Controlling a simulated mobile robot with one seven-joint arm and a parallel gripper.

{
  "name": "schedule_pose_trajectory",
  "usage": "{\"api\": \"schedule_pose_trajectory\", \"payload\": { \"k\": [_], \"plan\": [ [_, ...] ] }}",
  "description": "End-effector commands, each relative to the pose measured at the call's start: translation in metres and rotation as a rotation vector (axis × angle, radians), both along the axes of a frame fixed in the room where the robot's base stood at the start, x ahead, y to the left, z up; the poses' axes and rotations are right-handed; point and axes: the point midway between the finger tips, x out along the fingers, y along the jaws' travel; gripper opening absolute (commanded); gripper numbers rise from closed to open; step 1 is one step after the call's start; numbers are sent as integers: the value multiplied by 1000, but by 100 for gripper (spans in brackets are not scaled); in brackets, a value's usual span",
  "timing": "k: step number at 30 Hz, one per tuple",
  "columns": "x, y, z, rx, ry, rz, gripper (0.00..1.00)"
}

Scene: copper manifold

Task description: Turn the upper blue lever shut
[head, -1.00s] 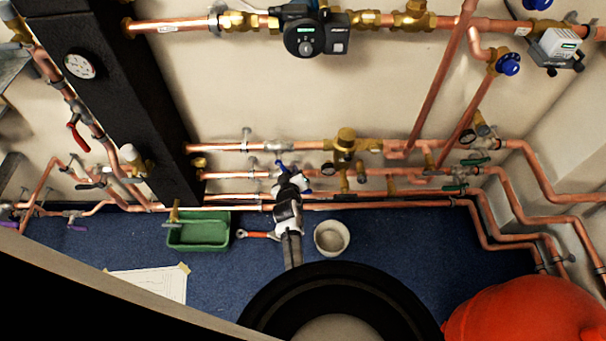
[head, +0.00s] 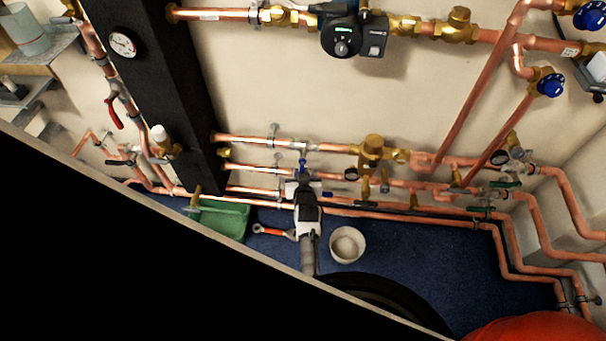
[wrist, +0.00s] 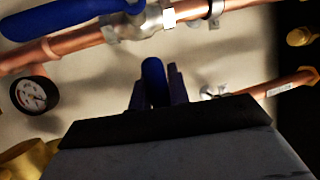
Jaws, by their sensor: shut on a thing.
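The upper blue lever (head: 302,164) hangs below a valve on the upper of the low copper pipes in the head view. It stands roughly crosswise to that pipe. My gripper (head: 303,178) comes up from below and is shut on it. In the wrist view the lever (wrist: 153,80) shows as a blue piece between the two dark fingers of my gripper (wrist: 157,88); its far part is hidden. A second blue lever (wrist: 72,14) lies along its silver valve at the upper left of the wrist view. Its tip (head: 327,194) shows right of my gripper in the head view.
A gauge (wrist: 35,94) and brass fitting (head: 371,155) sit close to the right of the levers in the head view. A black column (head: 170,90) stands to the left. A green tray (head: 222,218), wrench (head: 272,231) and white bucket (head: 347,244) are on the blue floor.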

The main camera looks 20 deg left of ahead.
Motion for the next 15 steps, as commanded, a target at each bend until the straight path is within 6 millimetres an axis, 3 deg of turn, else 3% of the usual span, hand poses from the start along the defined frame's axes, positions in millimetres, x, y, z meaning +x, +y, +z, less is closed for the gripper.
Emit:
{"api": "schedule_pose_trajectory", "payload": {
  "k": [12,13,15],
  "plan": [
    [0,7,4,16,-3,7,0],
    [0,7,5,15,-3,8,21],
    [0,6,4,15,-3,8,31]
  ]
}}
